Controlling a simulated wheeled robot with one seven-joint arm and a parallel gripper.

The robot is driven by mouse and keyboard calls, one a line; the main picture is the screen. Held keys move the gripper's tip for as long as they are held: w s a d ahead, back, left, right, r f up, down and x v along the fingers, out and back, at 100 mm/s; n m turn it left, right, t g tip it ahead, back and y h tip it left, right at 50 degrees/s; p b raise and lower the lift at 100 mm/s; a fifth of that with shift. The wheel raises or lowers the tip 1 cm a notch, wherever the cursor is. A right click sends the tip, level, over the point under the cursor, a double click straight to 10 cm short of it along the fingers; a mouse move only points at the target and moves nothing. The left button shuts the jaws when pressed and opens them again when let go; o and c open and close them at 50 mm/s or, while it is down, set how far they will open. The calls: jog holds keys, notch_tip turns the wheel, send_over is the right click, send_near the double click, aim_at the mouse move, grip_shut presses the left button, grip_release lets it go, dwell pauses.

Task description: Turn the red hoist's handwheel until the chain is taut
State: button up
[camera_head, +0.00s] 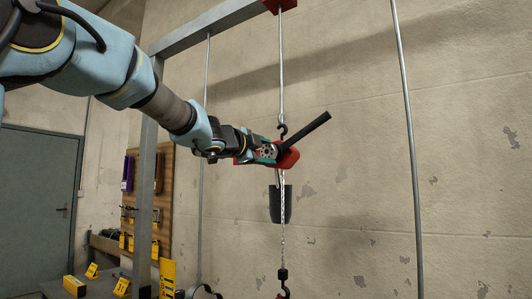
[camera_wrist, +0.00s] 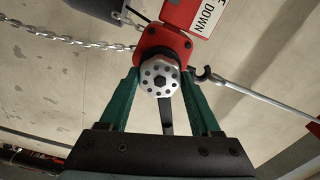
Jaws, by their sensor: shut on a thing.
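The red hoist (camera_head: 289,157) hangs by a black hook below a steel rod from the frame. A black lever sticks out from it to the upper right. Its handwheel (camera_wrist: 160,78) is a silver disc with dark holes, and in the wrist view it sits between the green fingers of my gripper (camera_wrist: 163,85). My gripper (camera_head: 267,153) is shut on the handwheel. The chain (camera_head: 282,215) hangs down from the hoist past a dark container to a lower hook block (camera_head: 283,275). A loose-looking chain length (camera_wrist: 75,41) shows in the wrist view. I cannot tell how taut it is.
A steel post (camera_head: 144,190) and upper beam (camera_head: 205,30) stand close to my arm. Thin rods (camera_head: 407,130) hang on both sides of the hoist. A tool board (camera_head: 150,190) and a bench with yellow items are at the left. A grey door is further left.

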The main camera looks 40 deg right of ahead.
jog(key=o, duration=1.4)
jog(key=shift+c, duration=0.2)
jog(key=b+v, duration=0.2)
jog(key=v, duration=0.9)
jog(key=shift+d, duration=0.1)
